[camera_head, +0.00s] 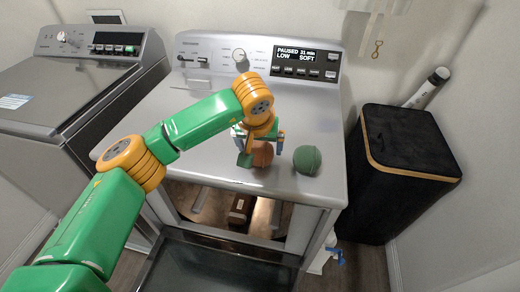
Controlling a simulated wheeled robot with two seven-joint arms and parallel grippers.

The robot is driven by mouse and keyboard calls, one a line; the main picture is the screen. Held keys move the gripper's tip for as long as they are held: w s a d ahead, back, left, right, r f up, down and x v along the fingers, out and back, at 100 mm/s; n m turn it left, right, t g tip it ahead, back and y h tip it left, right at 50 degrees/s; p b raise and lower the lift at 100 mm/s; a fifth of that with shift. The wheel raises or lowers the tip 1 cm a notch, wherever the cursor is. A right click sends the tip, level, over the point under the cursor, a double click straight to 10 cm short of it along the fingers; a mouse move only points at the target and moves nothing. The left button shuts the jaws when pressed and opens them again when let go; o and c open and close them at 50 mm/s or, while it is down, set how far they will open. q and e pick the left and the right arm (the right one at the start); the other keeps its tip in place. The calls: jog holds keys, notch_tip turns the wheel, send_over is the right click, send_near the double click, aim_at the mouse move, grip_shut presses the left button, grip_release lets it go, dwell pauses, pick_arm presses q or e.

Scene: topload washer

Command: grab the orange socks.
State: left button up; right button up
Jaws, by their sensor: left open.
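The orange socks (262,154), a rounded orange-brown bundle, sit on the grey machine top near its front edge. My left gripper (259,150) reaches down over them from above, its fingers on either side of the bundle and partly hiding it. The gripper is open. Whether the fingers touch the socks cannot be told. A green rolled bundle (307,160) lies on the same top just to the right, apart from the gripper. My right gripper is not clearly in view.
The machine top (322,118) is otherwise clear. Its front door (215,264) hangs open below, with a brown object (240,210) inside. A second washer (75,85) stands left, and a black hamper (405,150) stands right. A control panel (300,62) rises at the back.

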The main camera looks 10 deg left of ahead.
pick_arm(q)
jog(key=c, duration=1.2)
jog(key=shift+r, duration=0.15)
